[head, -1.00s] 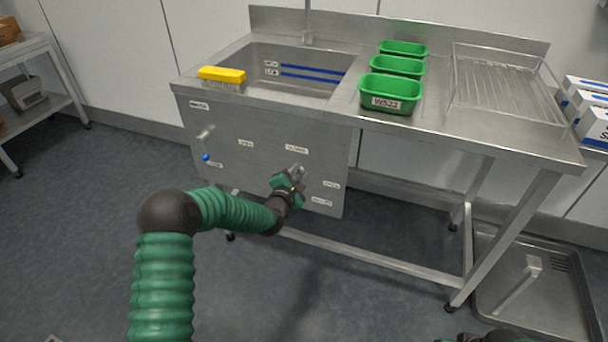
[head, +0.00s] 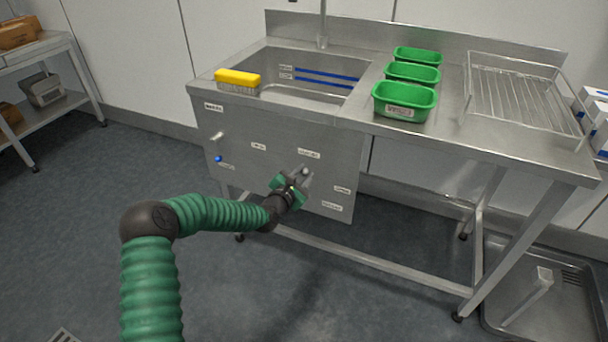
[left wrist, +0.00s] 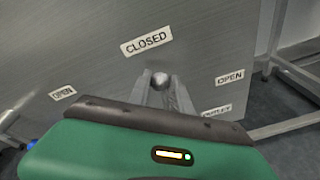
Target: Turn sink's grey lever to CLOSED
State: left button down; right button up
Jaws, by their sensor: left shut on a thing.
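The sink's front panel (head: 285,185) carries a grey lever, whose round knob (left wrist: 160,80) shows in the left wrist view just below the CLOSED label (left wrist: 147,41). An OPEN label (left wrist: 230,77) is lower, to the right. My left gripper (head: 301,176) is at the panel, its fingers shut on the grey lever. It also shows in the left wrist view (left wrist: 162,93). The fingers and gripper body hide most of the lever, so its exact angle is hard to tell. My right gripper is out of view.
A blue-knobbed lever (head: 218,158) is at the panel's left. A yellow brush (head: 238,78) lies on the sink's front left edge. Green tubs (head: 404,101) and a wire rack (head: 525,95) stand on the counter. A table leg (head: 515,250) is at right.

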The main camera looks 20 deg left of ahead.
pick_arm(q)
jog(key=shift+s+a+f, duration=0.15)
jog(key=shift+a+f, duration=0.1)
jog(key=shift+f, duration=0.2)
jog(key=c, duration=1.3)
grip_release()
jog(key=shift+o, duration=0.8)
jog(key=shift+a, duration=0.1)
jog(key=shift+r, duration=0.15)
jog(key=s+r+p, duration=0.3)
jog(key=s+p, duration=0.1)
jog(key=s, duration=1.2)
jog(key=shift+s+a+p, duration=0.15)
jog(key=shift+a+p, duration=0.15)
jog(key=shift+p, duration=0.05)
